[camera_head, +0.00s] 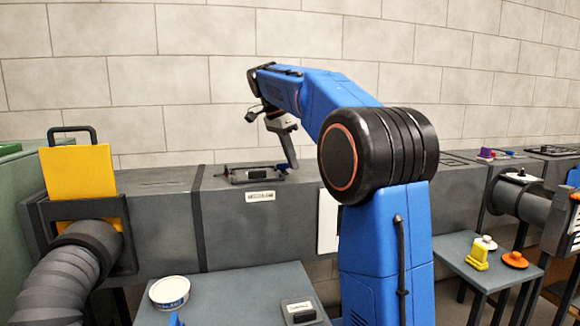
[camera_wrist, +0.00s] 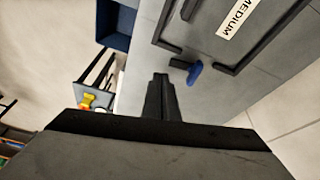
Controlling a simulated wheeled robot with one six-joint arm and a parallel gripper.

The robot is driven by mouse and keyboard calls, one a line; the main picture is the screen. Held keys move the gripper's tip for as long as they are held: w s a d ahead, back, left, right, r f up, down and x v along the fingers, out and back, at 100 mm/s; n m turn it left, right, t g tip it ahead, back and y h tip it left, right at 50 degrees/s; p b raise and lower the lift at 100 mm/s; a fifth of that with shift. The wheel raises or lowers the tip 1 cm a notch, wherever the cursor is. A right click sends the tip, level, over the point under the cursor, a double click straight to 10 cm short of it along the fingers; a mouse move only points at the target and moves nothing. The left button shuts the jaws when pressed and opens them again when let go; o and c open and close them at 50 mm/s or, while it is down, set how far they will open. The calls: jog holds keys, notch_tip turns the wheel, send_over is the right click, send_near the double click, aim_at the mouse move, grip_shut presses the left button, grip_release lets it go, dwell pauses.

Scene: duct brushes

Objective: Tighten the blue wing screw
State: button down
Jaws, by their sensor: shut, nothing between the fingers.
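The blue wing screw (camera_wrist: 194,73) shows in the wrist view beside a dark frame (camera_wrist: 238,68) that surrounds a plate labelled MEDIUM (camera_wrist: 240,14). My gripper (camera_wrist: 160,80) is shut and empty, with its fingertips to the left of the blue wing screw and apart from it in the picture. In the head view my gripper (camera_head: 293,165) points down at the right end of a dark frame (camera_head: 250,173) on top of the grey duct (camera_head: 255,222).
A yellow plate with a handle (camera_head: 78,172) stands in a slot at left. A front table (camera_head: 235,290) holds a white tub (camera_head: 169,292) and a dark labelled block (camera_head: 299,311). A right-hand table (camera_head: 455,248) holds yellow, white and orange pieces. A wall stands behind the duct.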

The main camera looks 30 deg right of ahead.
aim_at(284, 169)
notch_tip(284, 169, up, 7)
jog(key=w+a, duration=0.1)
jog(key=w, duration=0.1)
jog(key=shift+a, duration=0.15)
jog(key=c, duration=1.6)
grip_release()
jog(key=shift+s+r, duration=0.1)
jog(key=shift+r, duration=0.2)
jog(key=shift+c, duration=0.2)
jog(key=o, duration=0.5)
jog(key=shift+s+r+n, duration=0.1)
jog(key=shift+r+n, duration=0.05)
jog(key=shift+n, duration=0.35)
jog(key=s+r+n+t+y, duration=0.4)
jog(key=r+n, duration=0.4)
jog(key=n, duration=0.8)
jog(key=shift+t+h, duration=0.5)
jog(key=x, duration=1.7)
jog(key=shift+w+a+f, duration=0.2)
jog(key=shift+f, duration=0.2)
jog(key=shift+c, duration=0.4)
jog(key=c, duration=1)
